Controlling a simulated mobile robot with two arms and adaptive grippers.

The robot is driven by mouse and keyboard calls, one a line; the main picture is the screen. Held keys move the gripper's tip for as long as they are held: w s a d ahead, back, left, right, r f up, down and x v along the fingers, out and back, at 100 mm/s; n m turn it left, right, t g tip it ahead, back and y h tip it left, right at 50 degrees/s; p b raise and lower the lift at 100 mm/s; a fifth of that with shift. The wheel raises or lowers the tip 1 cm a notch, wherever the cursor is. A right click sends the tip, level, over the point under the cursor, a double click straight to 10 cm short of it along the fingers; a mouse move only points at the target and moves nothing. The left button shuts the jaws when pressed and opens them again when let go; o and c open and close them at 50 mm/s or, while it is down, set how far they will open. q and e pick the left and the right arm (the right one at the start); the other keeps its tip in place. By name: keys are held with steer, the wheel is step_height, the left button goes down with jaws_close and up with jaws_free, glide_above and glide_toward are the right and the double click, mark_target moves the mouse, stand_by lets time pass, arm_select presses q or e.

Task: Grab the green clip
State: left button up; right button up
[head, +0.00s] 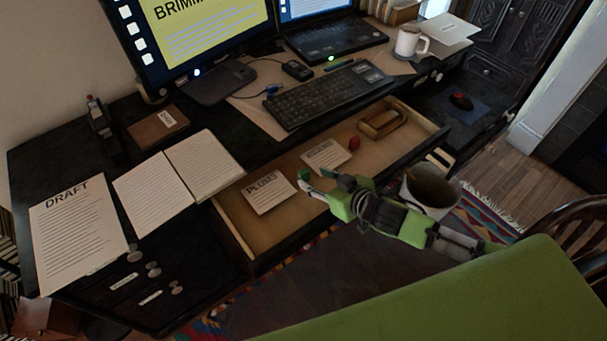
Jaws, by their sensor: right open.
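My right gripper (321,185) comes in from the right over the drawer. It is open and empty, with its fingertips just right of and below the clip in the picture. Whether the fingertips are at the clip's height I cannot tell. My left gripper is out of view.
The drawer (255,235) also holds a second paper (326,155), a small red item (354,144) and a brown holder (382,124). A bin (431,188) stands in front of the desk. A keyboard (325,95) and open notebook (180,178) lie on top.

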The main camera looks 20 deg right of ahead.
mark_target(306, 173)
steer(key=shift+x, duration=2.95)
steer(key=shift+d, duration=0.2)
steer(key=c, duration=0.8)
